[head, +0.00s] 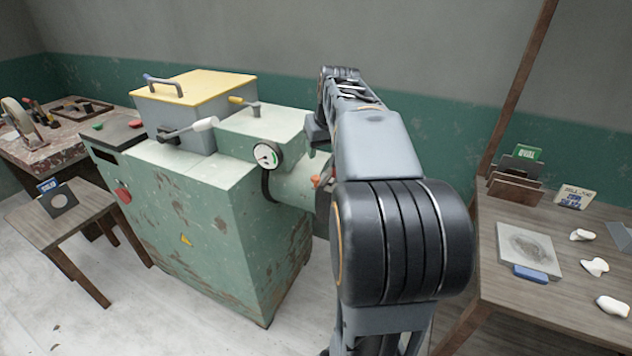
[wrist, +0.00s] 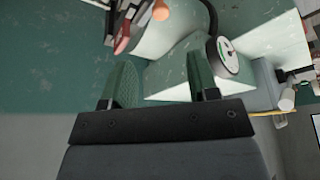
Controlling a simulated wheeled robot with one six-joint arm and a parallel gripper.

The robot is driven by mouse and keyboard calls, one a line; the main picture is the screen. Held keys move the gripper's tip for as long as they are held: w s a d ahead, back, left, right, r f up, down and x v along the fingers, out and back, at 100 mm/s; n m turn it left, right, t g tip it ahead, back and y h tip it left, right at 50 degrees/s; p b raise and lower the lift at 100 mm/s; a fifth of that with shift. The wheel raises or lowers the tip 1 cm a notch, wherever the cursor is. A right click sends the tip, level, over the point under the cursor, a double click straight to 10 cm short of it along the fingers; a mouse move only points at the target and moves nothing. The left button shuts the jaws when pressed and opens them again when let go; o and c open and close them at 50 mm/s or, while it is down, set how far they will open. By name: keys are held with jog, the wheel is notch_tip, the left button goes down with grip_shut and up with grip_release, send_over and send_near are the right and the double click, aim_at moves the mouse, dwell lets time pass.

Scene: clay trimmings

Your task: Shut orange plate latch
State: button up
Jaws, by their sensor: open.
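The orange latch (head: 316,181) shows as a small orange tip at the right end of the green machine's barrel, mostly hidden by my arm. In the wrist view, an orange rounded end (wrist: 160,11) shows at the top edge, beside dark metal parts and a reddish piece. My gripper (wrist: 162,76) has its two green-grey fingers wide apart, with nothing between them. The latch lies beyond the fingertips and apart from them. The plate's face and the latch's exact position are hidden. In the head view, my gripper is largely hidden behind my arm.
The green machine (head: 215,225) carries a pressure gauge (head: 266,155), also seen in the wrist view (wrist: 229,56), and a white-tipped lever (head: 195,130). A wooden table (head: 490,270) with white clay pieces stands at right. A small stool (head: 75,215) stands at left.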

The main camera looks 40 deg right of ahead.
aim_at(316, 177)
jog(key=b+x, duration=0.1)
jog(key=x, duration=1.1)
jog(key=shift+w+f, duration=0.2)
jog(key=shift+f, duration=0.15)
jog(key=shift+c, duration=0.4)
jog(key=shift+d, duration=0.1)
grip_shut()
